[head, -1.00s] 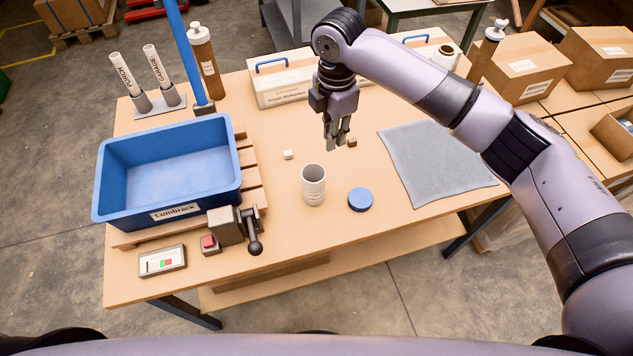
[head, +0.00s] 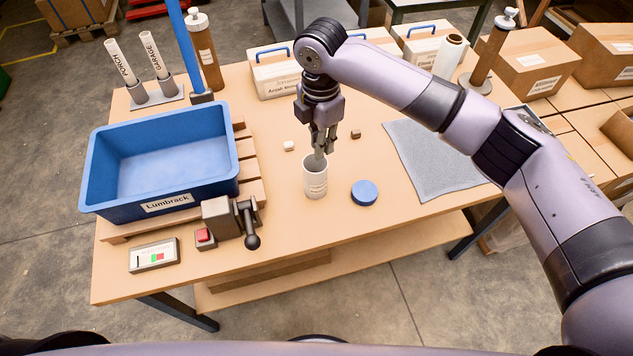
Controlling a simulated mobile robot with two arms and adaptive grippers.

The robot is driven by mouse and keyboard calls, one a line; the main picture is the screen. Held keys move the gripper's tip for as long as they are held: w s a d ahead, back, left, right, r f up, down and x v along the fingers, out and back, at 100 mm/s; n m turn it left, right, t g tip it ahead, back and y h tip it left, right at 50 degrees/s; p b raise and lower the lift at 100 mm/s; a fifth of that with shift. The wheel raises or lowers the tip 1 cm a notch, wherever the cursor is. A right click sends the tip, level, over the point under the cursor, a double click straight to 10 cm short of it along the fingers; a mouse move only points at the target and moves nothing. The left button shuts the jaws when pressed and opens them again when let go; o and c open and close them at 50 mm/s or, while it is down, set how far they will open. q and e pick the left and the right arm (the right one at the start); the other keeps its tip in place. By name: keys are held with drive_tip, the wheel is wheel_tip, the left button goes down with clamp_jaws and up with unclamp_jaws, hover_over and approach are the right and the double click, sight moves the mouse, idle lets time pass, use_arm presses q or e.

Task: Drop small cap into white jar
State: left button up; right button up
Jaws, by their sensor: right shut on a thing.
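The white jar (head: 315,182) stands upright and open on the wooden table. My right gripper (head: 319,154) points down at the jar's mouth, its fingertips at or just inside the rim. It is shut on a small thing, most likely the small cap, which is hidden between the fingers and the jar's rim. A round blue lid (head: 364,193) lies flat to the right of the jar. My left gripper is not in view.
A small white piece (head: 289,146) and a small brown block (head: 356,134) lie near the jar. A blue bin (head: 165,205) and a lever press (head: 228,219) stand left. A grey cloth (head: 432,160) lies right.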

drive_tip(key=o, duration=0.8)
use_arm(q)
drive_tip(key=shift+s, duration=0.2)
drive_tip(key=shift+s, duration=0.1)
use_arm(e)
drive_tip(key=shift+r, duration=0.15)
wheel_tip(320, 180, up, 12)
drive_tip(key=shift+f, duration=0.1)
